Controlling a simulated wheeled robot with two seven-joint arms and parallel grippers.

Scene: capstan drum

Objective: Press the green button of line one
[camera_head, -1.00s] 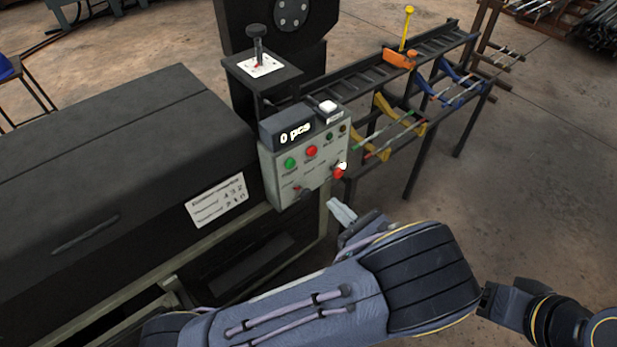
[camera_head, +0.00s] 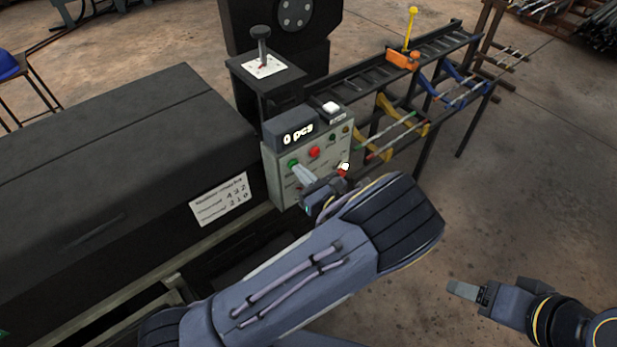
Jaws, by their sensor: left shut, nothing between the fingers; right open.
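The control box (camera_head: 279,179) is grey, with a counter display (camera_head: 298,135) reading "0 pcs" on top. The green button (camera_head: 293,163) is on the upper left of its face, partly covered by my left gripper. My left gripper (camera_head: 297,168) is shut and empty, with its fingertips at or just in front of the green button. I cannot tell whether they touch it. A red button (camera_head: 314,152) sits to the right of the green one. The lower knobs are mostly hidden behind my gripper. My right gripper (camera_head: 453,288) is over the floor at lower right, well away from the box.
A dark machine housing (camera_head: 110,160) with a white label (camera_head: 220,198) stands left of the box. A black stand with a lever (camera_head: 262,50) is behind it. A rack (camera_head: 440,50) with coloured brackets extends to the right. The floor (camera_head: 540,170) at right is clear.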

